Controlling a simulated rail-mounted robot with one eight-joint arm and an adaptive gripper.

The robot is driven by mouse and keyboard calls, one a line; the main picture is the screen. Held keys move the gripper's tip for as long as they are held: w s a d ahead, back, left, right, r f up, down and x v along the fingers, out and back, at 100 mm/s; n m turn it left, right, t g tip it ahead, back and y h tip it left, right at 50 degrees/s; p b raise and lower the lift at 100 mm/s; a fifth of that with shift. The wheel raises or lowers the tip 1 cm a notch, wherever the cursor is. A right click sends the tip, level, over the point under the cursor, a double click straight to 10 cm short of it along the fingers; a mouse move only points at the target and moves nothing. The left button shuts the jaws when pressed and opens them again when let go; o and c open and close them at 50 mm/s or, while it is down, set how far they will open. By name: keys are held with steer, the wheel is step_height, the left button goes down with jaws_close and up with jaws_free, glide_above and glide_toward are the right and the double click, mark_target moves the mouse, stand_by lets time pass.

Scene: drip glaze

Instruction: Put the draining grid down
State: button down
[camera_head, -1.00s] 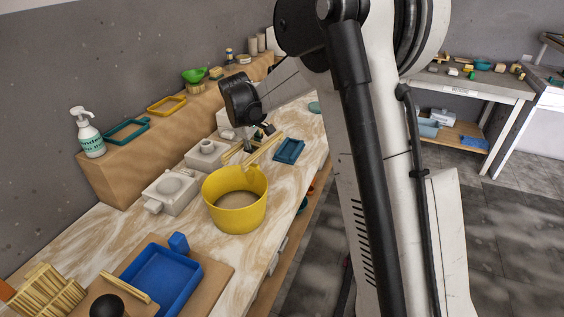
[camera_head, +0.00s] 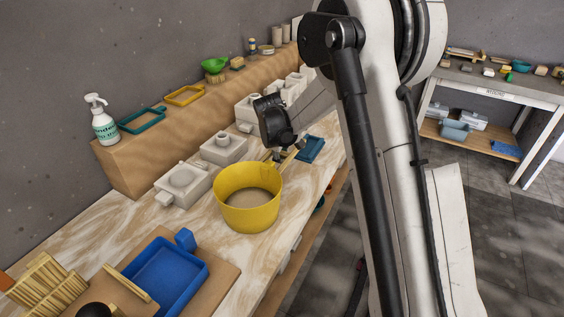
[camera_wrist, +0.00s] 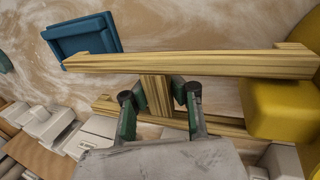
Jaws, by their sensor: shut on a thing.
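The draining grid is a pale wooden frame (camera_wrist: 200,64) with two long rails joined by a short cross piece, seen in the wrist view. My gripper (camera_wrist: 160,98) is shut on that cross piece, with one finger on each side. In the head view the grid (camera_head: 288,162) shows only partly beneath my gripper (camera_head: 289,152), just behind the yellow tub (camera_head: 248,212). In the wrist view the grid's right end overlaps the tub (camera_wrist: 285,120); I cannot tell whether they touch. I cannot tell whether the grid touches the table.
A small blue tray (camera_head: 313,147) lies right of my gripper. White plaster moulds (camera_head: 183,184) line the table's left side before a brown shelf (camera_head: 135,172). A larger blue tray (camera_head: 200,285) and a wooden rack (camera_head: 42,285) are at the front. Bare marbled tabletop (camera_head: 120,225) shows between.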

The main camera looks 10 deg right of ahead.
steer(key=shift+f, duration=0.9)
steer(key=shift+f+b, duration=0.4)
steer(key=shift+b, duration=0.05)
steer(key=shift+f, duration=0.1)
steer(key=c, duration=1.9)
jaws_free()
steer(key=shift+o, duration=0.2)
